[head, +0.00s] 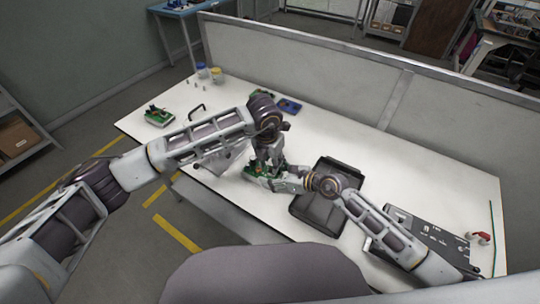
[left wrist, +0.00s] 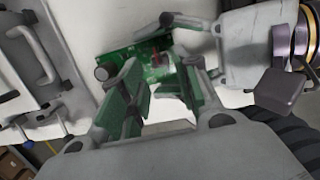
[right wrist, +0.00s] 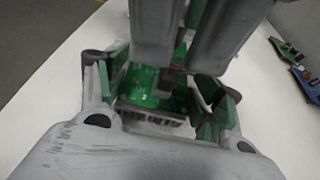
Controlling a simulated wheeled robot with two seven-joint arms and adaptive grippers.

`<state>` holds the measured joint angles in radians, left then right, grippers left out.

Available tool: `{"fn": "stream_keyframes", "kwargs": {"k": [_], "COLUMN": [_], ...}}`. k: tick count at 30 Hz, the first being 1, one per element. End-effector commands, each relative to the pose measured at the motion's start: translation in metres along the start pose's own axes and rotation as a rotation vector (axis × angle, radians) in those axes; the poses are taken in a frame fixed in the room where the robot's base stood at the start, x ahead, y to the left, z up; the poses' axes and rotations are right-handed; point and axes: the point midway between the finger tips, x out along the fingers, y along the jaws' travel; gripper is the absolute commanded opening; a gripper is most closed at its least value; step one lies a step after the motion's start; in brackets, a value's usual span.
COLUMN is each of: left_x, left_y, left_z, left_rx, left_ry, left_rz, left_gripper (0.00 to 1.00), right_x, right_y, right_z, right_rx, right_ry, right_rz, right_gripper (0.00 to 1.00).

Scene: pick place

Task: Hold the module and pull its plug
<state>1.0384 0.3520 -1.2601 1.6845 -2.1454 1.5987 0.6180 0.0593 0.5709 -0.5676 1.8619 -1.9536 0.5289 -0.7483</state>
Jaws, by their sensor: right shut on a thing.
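The module is a green circuit board (head: 255,169) near the table's front edge, also in the left wrist view (left wrist: 126,57) and the right wrist view (right wrist: 146,84). My right gripper (right wrist: 165,95) is shut on it, one green-padded finger on each side. My left gripper (head: 268,162) points down over the board from above. In the left wrist view its two green-padded fingers (left wrist: 158,88) stand apart, with part of the board visible beyond the gap. A small dark part (right wrist: 172,82) lies under the left fingers; I cannot tell whether it is the plug.
Another green board (head: 158,117) lies at the table's left, and a blue one (head: 290,106) behind my left arm. A black tray (head: 318,212) stands right of the module, and a dark panelled case (head: 425,232) farther right. A low partition (head: 350,75) closes the back.

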Motion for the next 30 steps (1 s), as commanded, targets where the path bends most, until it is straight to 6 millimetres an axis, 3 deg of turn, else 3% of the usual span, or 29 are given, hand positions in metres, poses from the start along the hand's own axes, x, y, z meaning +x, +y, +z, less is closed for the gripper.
{"fn": "stream_keyframes", "kwargs": {"k": [12, 25, 30], "left_x": [0.043, 0.048, 0.048], "left_y": [-0.001, 0.000, 0.000], "left_z": [0.000, 0.000, 0.000], "left_rx": [0.000, 0.000, 0.000], "left_ry": [0.001, 0.001, 0.001], "left_rz": [0.000, 0.000, 0.000], "left_gripper": [0.32, 0.32, 0.13], "right_x": [0.000, 0.000, 0.000], "right_y": [0.000, 0.000, 0.000], "right_z": [0.000, 0.000, 0.000], "right_rx": [0.000, 0.000, 0.000], "right_ry": [0.000, 0.000, 0.000], "right_rz": [0.000, 0.000, 0.000], "right_gripper": [0.24, 0.24, 0.24]}}
